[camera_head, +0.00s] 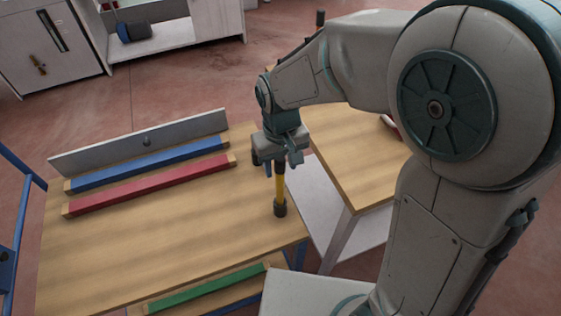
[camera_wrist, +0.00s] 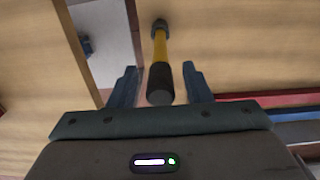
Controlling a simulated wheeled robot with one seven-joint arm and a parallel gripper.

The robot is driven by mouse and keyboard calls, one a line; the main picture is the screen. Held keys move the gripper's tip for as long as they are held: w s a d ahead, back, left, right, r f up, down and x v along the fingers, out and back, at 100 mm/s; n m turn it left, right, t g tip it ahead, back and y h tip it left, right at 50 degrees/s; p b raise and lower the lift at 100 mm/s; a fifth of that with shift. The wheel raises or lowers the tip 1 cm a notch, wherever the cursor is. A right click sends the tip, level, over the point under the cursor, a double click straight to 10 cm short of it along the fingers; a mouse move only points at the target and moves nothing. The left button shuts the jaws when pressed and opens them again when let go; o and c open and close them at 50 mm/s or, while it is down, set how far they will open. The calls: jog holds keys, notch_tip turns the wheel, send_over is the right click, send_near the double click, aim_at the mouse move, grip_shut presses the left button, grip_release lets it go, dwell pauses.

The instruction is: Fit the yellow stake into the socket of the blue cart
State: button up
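The yellow stake (camera_head: 280,186) has black ends and stands upright near the right edge of the wooden table. My gripper (camera_head: 276,160) is over its upper part, pointing down. In the wrist view, the stake (camera_wrist: 160,48) runs away from me. Its near black end lies between the two fingers of my gripper (camera_wrist: 161,80), with a gap on each side. The gripper is open. A blue tubular frame (camera_head: 12,225) shows at the left edge of the head view; I cannot tell if it is the blue cart. No socket can be made out.
The wooden table (camera_head: 160,240) carries a blue bar (camera_head: 150,165), a red bar (camera_head: 150,185) and a grey upright plate (camera_head: 100,148). A green bar (camera_head: 208,288) lies at its front. A second wooden table (camera_head: 355,160) stands to the right. The first table's middle is clear.

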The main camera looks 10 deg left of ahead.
notch_tip(320, 180, up, 12)
jog(key=s+d+f+m+t, duration=0.1)
jog(key=s+d+m, duration=0.2)
jog(key=d, duration=0.8)
jog(key=s+d+f+m+t, duration=0.1)
jog(key=s+d+m+t, duration=0.1)
jog(key=d, duration=0.9)
jog(key=shift+s+d+f+m, duration=0.3)
jog(key=shift+s+m, duration=0.4)
jog(key=shift+s, duration=0.55)
